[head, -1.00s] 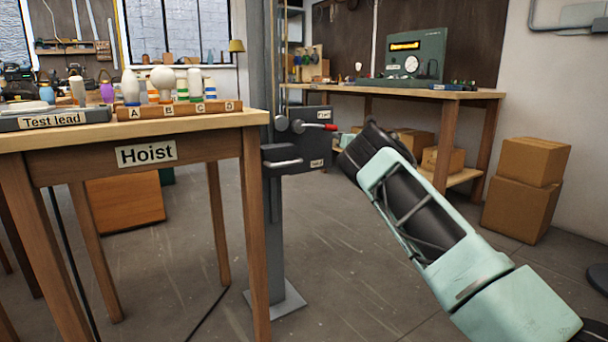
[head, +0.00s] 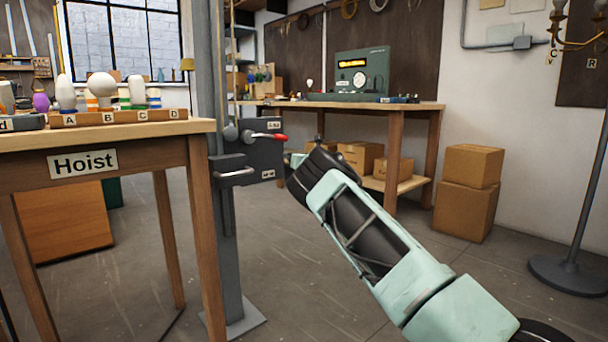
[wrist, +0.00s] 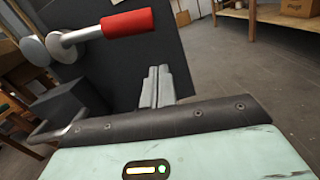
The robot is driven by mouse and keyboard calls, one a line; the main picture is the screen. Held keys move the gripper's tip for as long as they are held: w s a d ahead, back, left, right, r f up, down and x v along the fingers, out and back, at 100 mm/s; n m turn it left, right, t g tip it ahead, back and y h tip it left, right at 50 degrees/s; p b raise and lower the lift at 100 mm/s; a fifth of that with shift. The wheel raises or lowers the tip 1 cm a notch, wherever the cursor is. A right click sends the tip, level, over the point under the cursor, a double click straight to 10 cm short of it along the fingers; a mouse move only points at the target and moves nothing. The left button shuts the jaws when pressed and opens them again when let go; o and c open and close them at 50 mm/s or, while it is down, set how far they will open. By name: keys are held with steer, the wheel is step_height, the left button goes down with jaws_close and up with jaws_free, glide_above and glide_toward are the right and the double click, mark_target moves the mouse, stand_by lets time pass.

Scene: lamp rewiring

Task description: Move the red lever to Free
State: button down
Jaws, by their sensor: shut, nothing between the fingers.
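The red lever has a metal rod and a red grip (head: 280,137). It points right, roughly level, from a pivot on a dark grey box (head: 258,157) on the hoist post. In the wrist view the red grip (wrist: 128,23) is large at the upper left. My gripper (wrist: 157,72) is shut and empty, below and slightly right of the grip, apart from it in the picture. In the head view my arm hides the fingers. Small labels sit above and below on the box's face, too small to read.
A metal bar handle (head: 236,173) juts from the box below the lever. A wooden table (head: 130,130) marked Hoist stands left of the post (head: 222,260). A workbench (head: 420,107), cardboard boxes (head: 470,180) and a lamp stand (head: 590,180) are behind and right. Open floor lies between.

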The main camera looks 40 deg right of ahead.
steer(key=s+p, duration=0.4)
steer(key=s, duration=0.6)
steer(key=shift+f, duration=0.25)
steer(key=shift+d, duration=0.1)
